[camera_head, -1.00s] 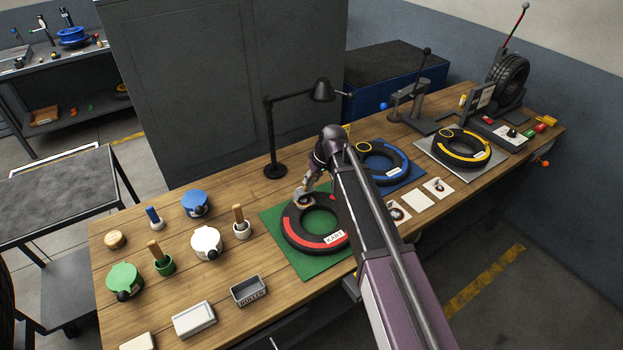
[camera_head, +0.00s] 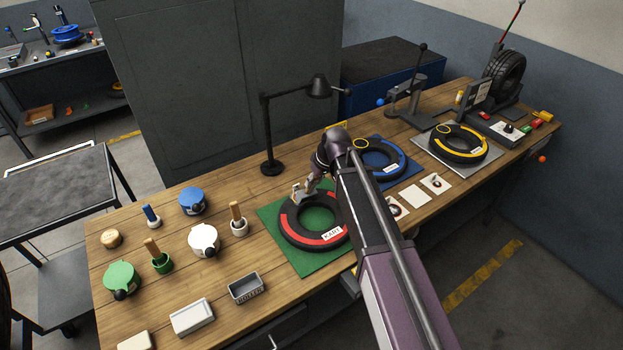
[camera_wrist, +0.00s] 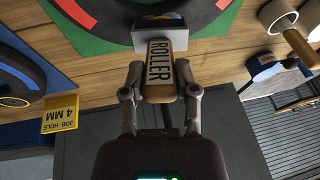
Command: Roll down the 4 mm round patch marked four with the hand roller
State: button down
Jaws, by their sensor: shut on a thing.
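My gripper (camera_wrist: 160,95) is shut on the wooden handle of the hand roller (camera_wrist: 161,70), which is labelled ROLLER. The roller's grey metal head (camera_wrist: 160,35) points away from my gripper, over the kart tyre with the red band (camera_wrist: 185,12). In the head view my gripper (camera_head: 312,183) is at the far left side of this tyre (camera_head: 290,226), which lies on a green mat (camera_head: 312,267). Whether the roller touches the tyre is unclear. The round patch marked four cannot be made out. A yellow sign (camera_wrist: 61,113) reads JOB HOLE 4 MM.
A black lamp (camera_head: 270,130) stands behind the tyre. A tyre with a blue band (camera_head: 392,163) and one with a yellow band (camera_head: 470,142) lie to the right. Pots with brushes and lidded tins (camera_head: 204,240) stand left. A grey roller tray (camera_head: 246,288) is in front.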

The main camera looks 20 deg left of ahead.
dwell(0.4)
jog(key=shift+w+a, duration=0.85)
jog(key=shift+a, duration=0.2)
jog(key=shift+s+d+f, duration=0.1)
jog(key=shift+d, duration=0.05)
jog(key=shift+s+d, duration=0.75)
jog(key=shift+d, duration=0.2)
jog(key=shift+a, duration=0.1)
jog(key=shift+w+a, duration=0.85)
jog(key=shift+a, duration=0.15)
jog(key=shift+d, duration=0.1)
jog(key=shift+s+d, duration=0.9)
jog(key=shift+d, duration=0.1)
